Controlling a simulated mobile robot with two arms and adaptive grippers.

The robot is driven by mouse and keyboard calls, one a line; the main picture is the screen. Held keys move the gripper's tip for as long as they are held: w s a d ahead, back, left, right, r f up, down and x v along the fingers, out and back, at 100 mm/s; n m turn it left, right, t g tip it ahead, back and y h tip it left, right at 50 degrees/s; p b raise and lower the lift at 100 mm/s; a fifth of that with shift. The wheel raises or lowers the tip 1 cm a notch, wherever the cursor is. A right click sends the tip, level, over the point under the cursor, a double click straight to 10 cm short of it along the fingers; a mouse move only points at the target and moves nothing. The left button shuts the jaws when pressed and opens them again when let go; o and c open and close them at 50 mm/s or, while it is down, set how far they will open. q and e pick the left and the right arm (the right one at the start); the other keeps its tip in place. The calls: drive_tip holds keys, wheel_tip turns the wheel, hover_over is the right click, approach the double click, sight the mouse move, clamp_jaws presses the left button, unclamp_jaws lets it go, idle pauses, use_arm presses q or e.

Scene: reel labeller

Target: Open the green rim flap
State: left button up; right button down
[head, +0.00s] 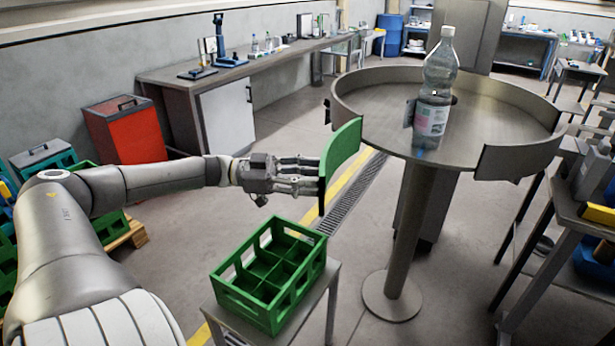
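The green rim flap (342,160) is a curved green panel at the left side of the round metal table (385,97). It stands out from the rim, swung away from the gap at the table's front left. My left gripper (318,177) is at the flap's left end, its fingers reaching the panel's edge. They seem to touch it, but I cannot tell whether they are closed on it. A clear plastic bottle (438,85) with a label stands upright on the table. My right gripper is not in view.
A green divided crate (268,275) stands on a small stand below the flap. A grey plate (519,157) sits on the table's front right rim. A workbench (590,215) is close on the right.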

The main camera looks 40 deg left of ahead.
use_arm(q)
drive_tip(key=shift+s+a, duration=0.1)
drive_tip(key=shift+a, duration=0.05)
idle(0.3)
drive_tip(key=v, duration=1.1)
drive_tip(key=shift+s+a, duration=0.2)
drive_tip(key=shift+a, duration=0.1)
